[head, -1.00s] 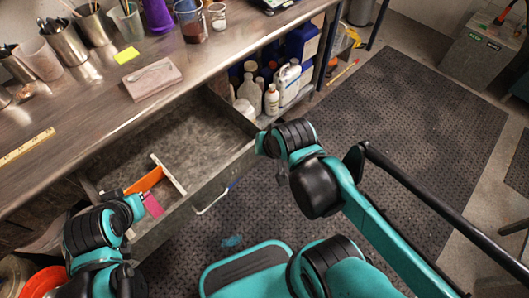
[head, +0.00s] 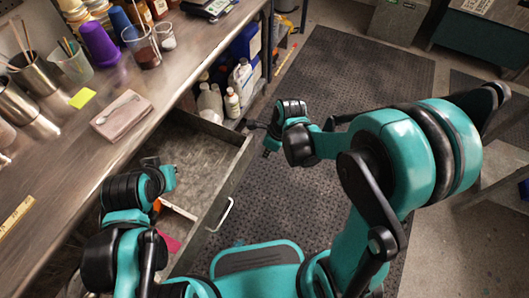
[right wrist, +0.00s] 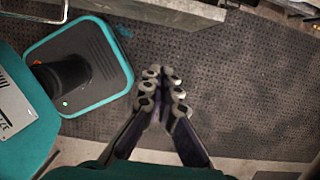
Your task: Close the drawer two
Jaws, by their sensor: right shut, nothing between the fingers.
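The open drawer (head: 243,158) sticks out from under the metal workbench; its inside shows, and a pale handle (head: 219,214) is on its front. Whether it bears a number cannot be seen. My right gripper (head: 252,124) is by the drawer's far front corner; whether it touches cannot be told. In the right wrist view its fingers (right wrist: 163,88) are together and empty, over the dark floor mat, with the drawer front (right wrist: 175,10) at the top edge. My left wrist is over the drawer's near part; its gripper (head: 150,161) is small, dark and partly hidden.
The workbench (head: 60,165) carries cups, a beaker, a yellow note (head: 84,98) and a pinkish block (head: 121,115). Bottles (head: 232,103) stand on a shelf beyond the drawer. A pink item (head: 168,243) lies in the drawer. The floor mat (head: 330,80) is clear beyond.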

